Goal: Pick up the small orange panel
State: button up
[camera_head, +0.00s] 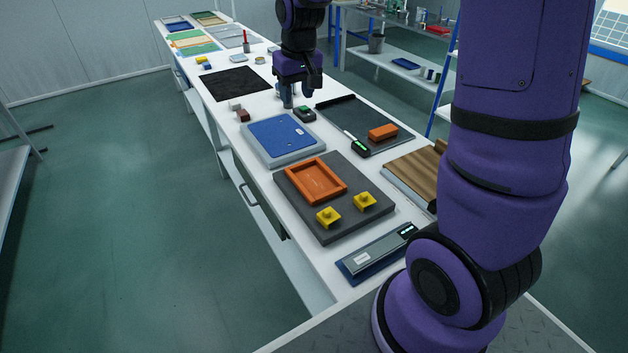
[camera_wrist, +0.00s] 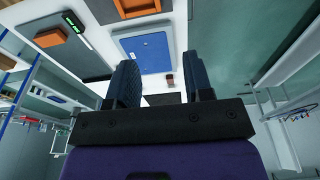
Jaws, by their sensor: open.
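A small orange block-like panel (camera_head: 383,132) lies on a dark grey mat (camera_head: 345,118) at the right side of the bench. In the wrist view the orange panel (camera_wrist: 50,37) is at the upper left. A larger orange tray-like frame (camera_head: 315,168) sits on a dark grey plate (camera_head: 290,196) nearer to me. My gripper (camera_head: 297,95) hangs over the bench beyond the blue panel (camera_head: 282,138), left of and farther back than the small orange panel. In the wrist view the two fingers of my gripper (camera_wrist: 161,82) are apart with nothing held between them.
Two yellow clamps (camera_head: 346,208) stand on the dark plate. A small dark green item (camera_head: 306,113) sits near my gripper. A black mat (camera_head: 236,84) lies farther back.

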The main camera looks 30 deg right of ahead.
jog(key=w+d+f+g, duration=0.1)
jog(key=w+f, duration=0.2)
jog(key=f, duration=0.3)
jog(key=w+f, duration=0.4)
jog(key=f, duration=0.3)
jog(key=g, duration=0.1)
send_over(294, 177)
jog(key=f, duration=1.3)
jog(key=shift+w, duration=0.35)
jog(key=shift+s+f, duration=0.2)
jog(key=shift+f, duration=1.35)
jog(key=shift+s+f, duration=0.15)
jog(key=shift+f, duration=1.35)
grip_shut()
